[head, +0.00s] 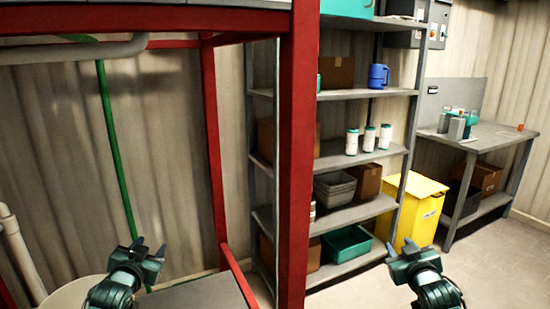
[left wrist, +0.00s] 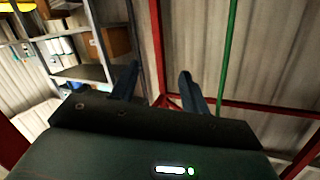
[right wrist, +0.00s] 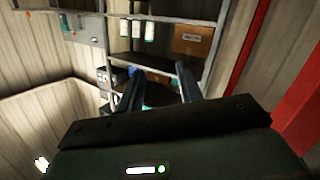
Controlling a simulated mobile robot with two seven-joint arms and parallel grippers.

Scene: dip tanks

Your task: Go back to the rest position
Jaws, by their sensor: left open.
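My left gripper (head: 146,249) is at the lower left of the head view, in front of the corrugated wall and framed by red posts. Its fingers are apart and empty, and they also show apart in the left wrist view (left wrist: 158,80). My right gripper (head: 411,247) is at the lower right of the head view, in front of the shelf and the yellow bin. Its fingers are apart with nothing between them, as the right wrist view (right wrist: 160,82) also shows. Neither gripper visibly touches anything.
A red post (head: 293,150) stands between my two grippers. A grey shelf (head: 365,93) holds white bottles (head: 352,141), a blue jug (head: 378,76) and boxes. A yellow bin (head: 415,208) and a workbench (head: 485,133) stand right. A green hose (head: 112,140) hangs left. Floor at lower right is clear.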

